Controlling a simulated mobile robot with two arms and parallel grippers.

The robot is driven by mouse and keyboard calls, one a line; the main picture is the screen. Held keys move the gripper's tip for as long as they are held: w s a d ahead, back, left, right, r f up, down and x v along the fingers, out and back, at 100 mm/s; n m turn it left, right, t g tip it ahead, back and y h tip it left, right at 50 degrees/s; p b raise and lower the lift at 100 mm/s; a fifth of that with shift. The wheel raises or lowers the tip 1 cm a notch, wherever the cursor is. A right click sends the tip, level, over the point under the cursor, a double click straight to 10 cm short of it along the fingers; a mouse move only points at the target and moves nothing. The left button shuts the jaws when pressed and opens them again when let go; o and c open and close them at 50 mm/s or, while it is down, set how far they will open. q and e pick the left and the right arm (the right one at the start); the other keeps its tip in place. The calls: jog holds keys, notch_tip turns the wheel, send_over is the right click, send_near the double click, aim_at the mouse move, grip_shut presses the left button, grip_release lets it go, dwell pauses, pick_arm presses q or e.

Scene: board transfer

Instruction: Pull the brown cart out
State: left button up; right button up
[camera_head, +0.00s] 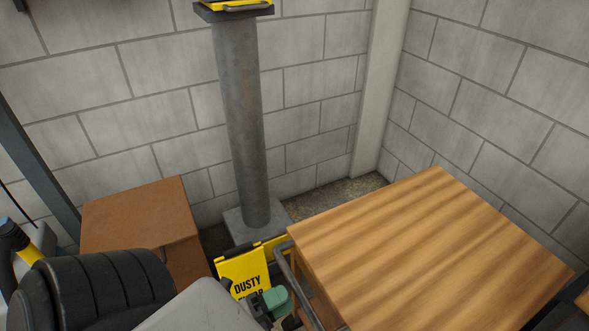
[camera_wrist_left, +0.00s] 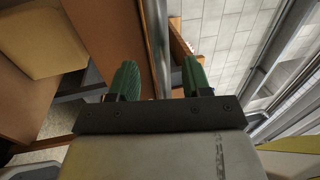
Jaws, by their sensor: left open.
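The brown cart (camera_head: 430,250) has a striped wooden top and stands at the right in the head view. A grey metal bar handle (camera_head: 298,290) runs along its left side. My left gripper (camera_head: 275,298) has green fingers and is beside this handle. In the left wrist view the gripper (camera_wrist_left: 158,72) is open, and the metal bar (camera_wrist_left: 158,40) runs between its two fingers. I cannot tell whether either finger touches the bar. The lower part of the cart is mostly hidden. My right gripper is not in view.
A yellow "DUSTY" floor sign (camera_head: 243,270) stands left of the cart, close to my gripper. Behind it is a grey metal post (camera_head: 243,130) on a square base. A brown box (camera_head: 140,215) stands at the left. Block walls (camera_head: 480,90) close off the back and right.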

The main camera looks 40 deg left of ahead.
pick_arm(q)
jog(key=v, duration=0.6)
jog(key=shift+s, duration=0.35)
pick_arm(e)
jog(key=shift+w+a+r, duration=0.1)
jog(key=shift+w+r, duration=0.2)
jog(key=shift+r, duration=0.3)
pick_arm(q)
jog(key=shift+a, duration=0.1)
